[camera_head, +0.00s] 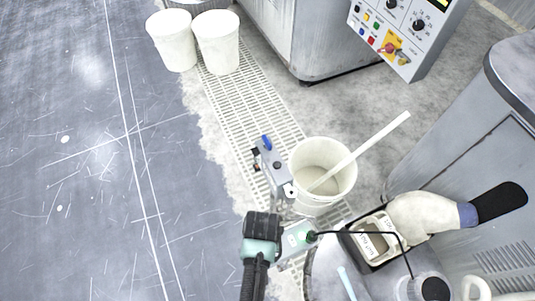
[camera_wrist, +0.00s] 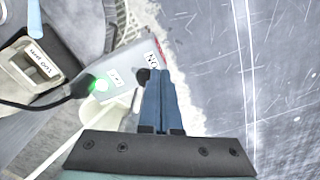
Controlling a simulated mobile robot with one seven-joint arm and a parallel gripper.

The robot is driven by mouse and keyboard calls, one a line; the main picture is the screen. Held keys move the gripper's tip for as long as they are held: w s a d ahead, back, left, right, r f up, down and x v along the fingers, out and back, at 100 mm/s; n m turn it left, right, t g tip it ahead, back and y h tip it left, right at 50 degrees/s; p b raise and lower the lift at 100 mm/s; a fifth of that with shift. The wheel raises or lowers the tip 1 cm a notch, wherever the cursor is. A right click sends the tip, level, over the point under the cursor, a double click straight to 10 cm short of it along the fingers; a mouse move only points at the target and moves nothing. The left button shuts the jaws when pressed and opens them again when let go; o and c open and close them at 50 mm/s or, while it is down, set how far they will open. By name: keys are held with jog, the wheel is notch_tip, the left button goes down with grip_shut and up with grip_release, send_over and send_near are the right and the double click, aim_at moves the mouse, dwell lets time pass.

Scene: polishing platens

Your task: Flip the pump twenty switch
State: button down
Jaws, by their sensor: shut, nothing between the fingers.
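A light grey control box (camera_head: 296,240) stands just right of my gripper (camera_head: 263,226) in the head view. In the wrist view, the box (camera_wrist: 124,100) has a glowing green lamp (camera_wrist: 101,86), small labels too blurred to read surely, and a black knob or toggle (camera_wrist: 142,75) near its edge. I cannot tell whether that is the pump twenty switch. My blue fingers (camera_wrist: 160,72) are together and empty, their tips close to the right of the black part; contact is unclear. The head view hides the fingertips.
A white bucket (camera_head: 309,199) with a pale stick stands beyond the box. A labelled container (camera_head: 374,245) and a glove lie to the right. A grey bracket with a blue knob (camera_head: 266,142) stands ahead. The floor at left is clear.

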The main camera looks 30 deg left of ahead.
notch_tip(320, 180, up, 7)
jog(key=p, duration=0.7)
jog(key=shift+p, duration=0.35)
